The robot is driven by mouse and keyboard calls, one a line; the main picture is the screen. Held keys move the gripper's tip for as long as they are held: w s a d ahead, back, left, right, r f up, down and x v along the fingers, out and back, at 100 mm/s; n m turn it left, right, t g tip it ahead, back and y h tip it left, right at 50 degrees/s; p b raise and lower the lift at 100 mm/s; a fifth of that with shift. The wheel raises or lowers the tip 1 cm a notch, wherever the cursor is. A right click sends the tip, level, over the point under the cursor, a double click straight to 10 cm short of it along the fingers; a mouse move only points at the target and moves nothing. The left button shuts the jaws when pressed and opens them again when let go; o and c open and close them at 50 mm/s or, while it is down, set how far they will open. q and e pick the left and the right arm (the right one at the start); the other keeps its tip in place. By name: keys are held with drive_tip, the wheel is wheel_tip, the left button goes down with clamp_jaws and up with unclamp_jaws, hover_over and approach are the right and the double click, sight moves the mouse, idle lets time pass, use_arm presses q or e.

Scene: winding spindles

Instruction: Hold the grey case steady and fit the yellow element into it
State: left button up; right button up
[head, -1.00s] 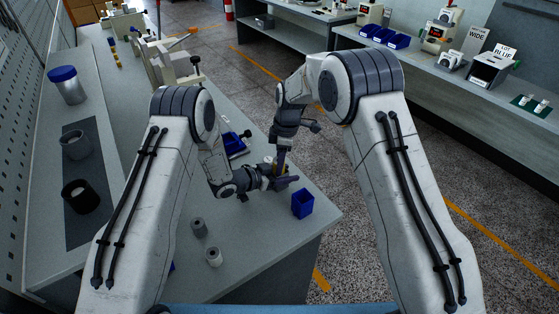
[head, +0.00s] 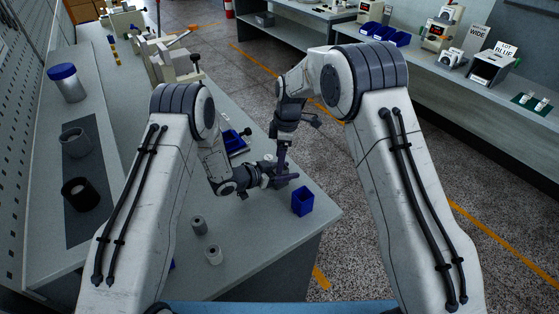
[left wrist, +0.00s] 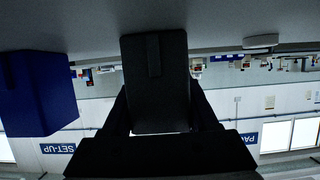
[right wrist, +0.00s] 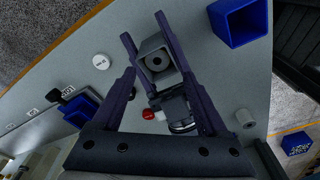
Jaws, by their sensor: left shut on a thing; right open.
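The grey case (right wrist: 157,60) is a small square upright block. In the right wrist view its top shows a round grey face with a dark centre hole. My left gripper (head: 282,181) is shut on the case, which also fills the space between its fingers in the left wrist view (left wrist: 155,85). My right gripper (right wrist: 142,62) points down from above and is open, its fingers spread on either side of the case. In the head view it is just above the left gripper. I cannot make out the yellow element clearly in any current view.
A blue bin (head: 303,202) stands close to the case, near the bench edge. A blue tray (head: 236,144) lies behind the left gripper. A dark mat (head: 88,150) with cups is at the left.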

sight(284, 171)
wheel_tip(284, 171, up, 12)
drive_tip(key=d, duration=0.1)
drive_tip(key=shift+d+f, duration=0.2)
drive_tip(key=shift+f, duration=0.05)
drive_tip(key=shift+w, duration=0.1)
use_arm(q)
drive_tip(key=o, duration=1.4)
